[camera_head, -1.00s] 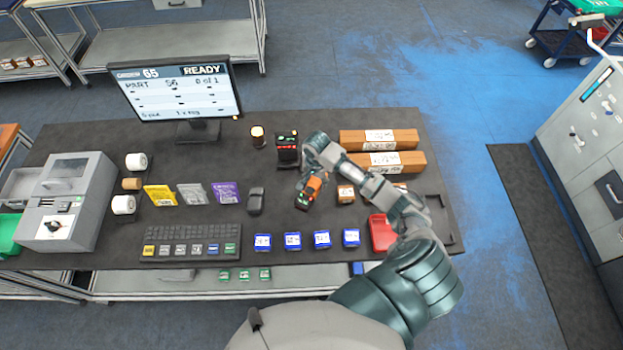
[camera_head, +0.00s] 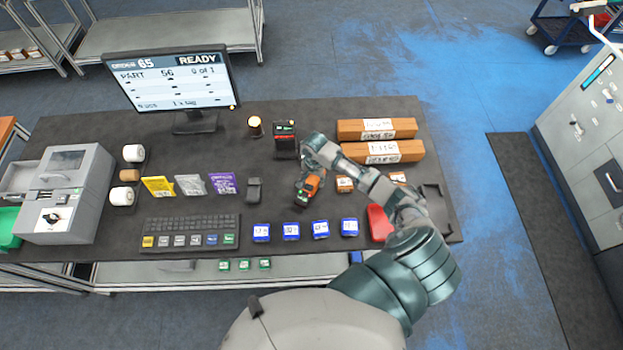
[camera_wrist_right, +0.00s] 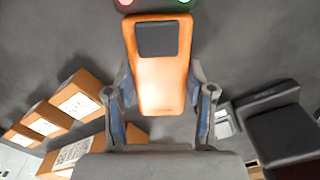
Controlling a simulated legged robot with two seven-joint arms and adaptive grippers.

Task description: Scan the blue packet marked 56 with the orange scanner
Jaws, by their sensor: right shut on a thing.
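My right gripper (camera_head: 309,178) is shut on the orange scanner (camera_head: 311,187) over the middle of the dark table. In the right wrist view the scanner (camera_wrist_right: 161,75) sits between the two fingers, its dark panel facing the camera. Several blue packets stand in a row nearer the front edge: one at the left (camera_head: 261,232), then a second (camera_head: 291,231), a third (camera_head: 320,229) and one at the right (camera_head: 349,227). Their printed numbers are too small for me to tell which is 56. The scanner is behind this row, apart from it. My left gripper is out of view.
A monitor (camera_head: 170,82) reads READY and PART 56, 0 of 1. A black stand (camera_head: 285,140) is behind the scanner. Long cardboard boxes (camera_head: 377,129) lie at the back right. A keyboard (camera_head: 192,230) lies front left.

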